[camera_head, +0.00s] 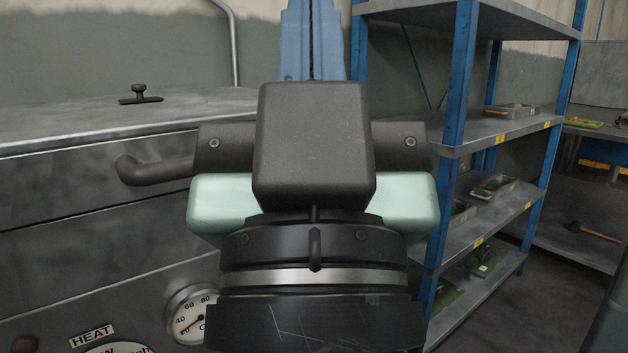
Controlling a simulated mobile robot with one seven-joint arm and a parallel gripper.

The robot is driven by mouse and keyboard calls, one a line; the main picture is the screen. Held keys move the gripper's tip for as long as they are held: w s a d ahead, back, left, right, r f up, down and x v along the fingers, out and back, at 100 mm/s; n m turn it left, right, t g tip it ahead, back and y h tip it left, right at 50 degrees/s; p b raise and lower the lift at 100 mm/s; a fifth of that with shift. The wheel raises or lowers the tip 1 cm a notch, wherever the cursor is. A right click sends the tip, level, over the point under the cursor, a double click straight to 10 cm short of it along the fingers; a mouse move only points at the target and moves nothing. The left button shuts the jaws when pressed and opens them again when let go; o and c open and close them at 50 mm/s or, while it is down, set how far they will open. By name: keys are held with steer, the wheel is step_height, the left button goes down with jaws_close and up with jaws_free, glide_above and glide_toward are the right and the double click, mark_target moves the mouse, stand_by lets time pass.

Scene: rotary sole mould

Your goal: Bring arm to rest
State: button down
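My gripper (313,30) is in the middle of the picture, seen from behind, with its blue fingers pointing up. The fingers lie side by side at the centre with only a narrow seam between them, and nothing shows held there. Their tips run up to the top edge of the picture. Below them are the black and mint-green hand and the round wrist, which fill the lower middle. No separate task object is named.
A grey metal machine (75,210) with a dark handle (150,172), a round dial (190,315) and a HEAT label stands behind at left. A knob (139,94) sits on its top. A blue-post shelf (462,80) with trays stands at right. Floor shows beyond it.

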step_height(320, 180, up, 38)
steer(key=p, duration=3.7)
steer(key=shift+r, duration=0.2)
